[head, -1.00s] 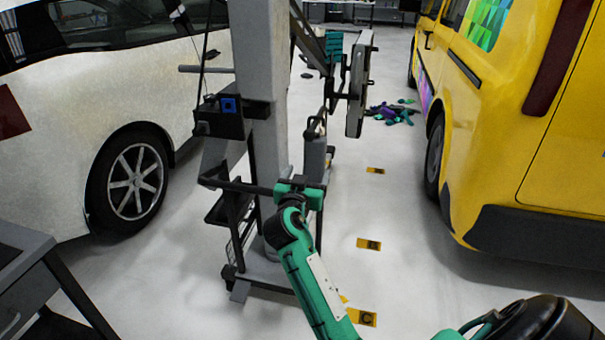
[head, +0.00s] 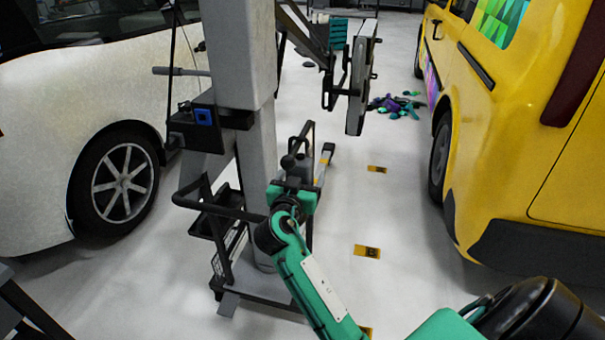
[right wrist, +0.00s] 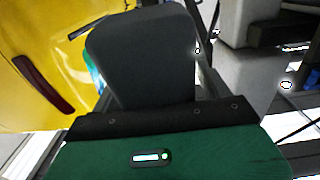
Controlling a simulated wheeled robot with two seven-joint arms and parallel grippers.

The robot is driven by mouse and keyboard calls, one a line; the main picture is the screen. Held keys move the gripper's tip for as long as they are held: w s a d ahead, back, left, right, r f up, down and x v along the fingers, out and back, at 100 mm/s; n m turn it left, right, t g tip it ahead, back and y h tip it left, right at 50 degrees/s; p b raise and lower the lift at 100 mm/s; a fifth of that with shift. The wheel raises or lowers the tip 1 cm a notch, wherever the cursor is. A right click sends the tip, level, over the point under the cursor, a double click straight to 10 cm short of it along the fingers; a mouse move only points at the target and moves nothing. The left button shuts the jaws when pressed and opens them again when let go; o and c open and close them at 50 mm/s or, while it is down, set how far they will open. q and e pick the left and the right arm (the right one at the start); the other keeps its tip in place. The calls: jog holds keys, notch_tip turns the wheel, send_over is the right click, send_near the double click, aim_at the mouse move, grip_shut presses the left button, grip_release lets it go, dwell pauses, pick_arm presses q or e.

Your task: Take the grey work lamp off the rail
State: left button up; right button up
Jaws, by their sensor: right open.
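My right gripper (head: 293,190) is in the middle of the head view, beside the grey column (head: 238,60) and at the end of the black rail (head: 222,208). It is open. A small dark rounded shape (head: 288,162) shows just above it; I cannot tell whether this is the grey work lamp. In the right wrist view a dark grey rounded block (right wrist: 145,60) stands close beyond the green housing (right wrist: 215,150). I cannot tell whether it is the lamp or part of my gripper. My left gripper is out of view.
A white car (head: 35,165) stands on the left and a yellow van (head: 540,130) on the right. A flat grey panel (head: 358,85) hangs from an arm right of the column. Coloured scraps (head: 397,105) lie on the floor.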

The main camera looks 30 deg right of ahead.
jog(key=shift+c, duration=0.2)
